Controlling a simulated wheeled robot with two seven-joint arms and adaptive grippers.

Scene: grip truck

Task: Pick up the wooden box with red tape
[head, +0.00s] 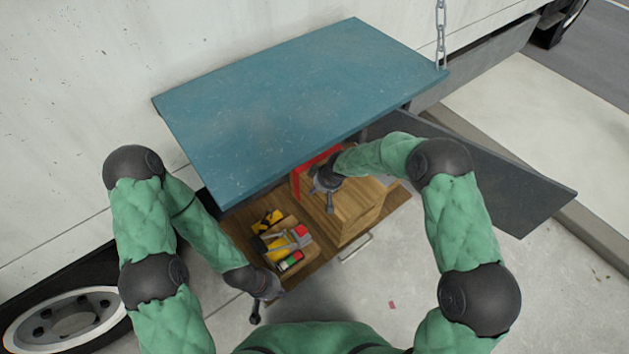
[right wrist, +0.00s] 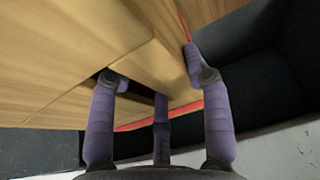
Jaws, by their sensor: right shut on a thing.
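The wooden box (head: 352,208) with red tape (head: 312,168) sits on a pulled-out wooden drawer or shelf below the blue panel. My right gripper (head: 329,195) is at the top of the box, near its taped edge. In the right wrist view its purple fingers (right wrist: 160,100) are closed around a wooden edge of the box (right wrist: 90,50), with red tape (right wrist: 150,122) along it. My left gripper (head: 257,308) hangs low near the drawer's front left corner, apart from the box. Its fingers are too small and overlapped to judge.
An open tray of tools (head: 285,243) stands left of the box on the wooden drawer (head: 322,262). The blue panel (head: 300,95) overhangs the back. A dark open door (head: 500,185) stands to the right. A metal handle (head: 356,248) sticks out in front.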

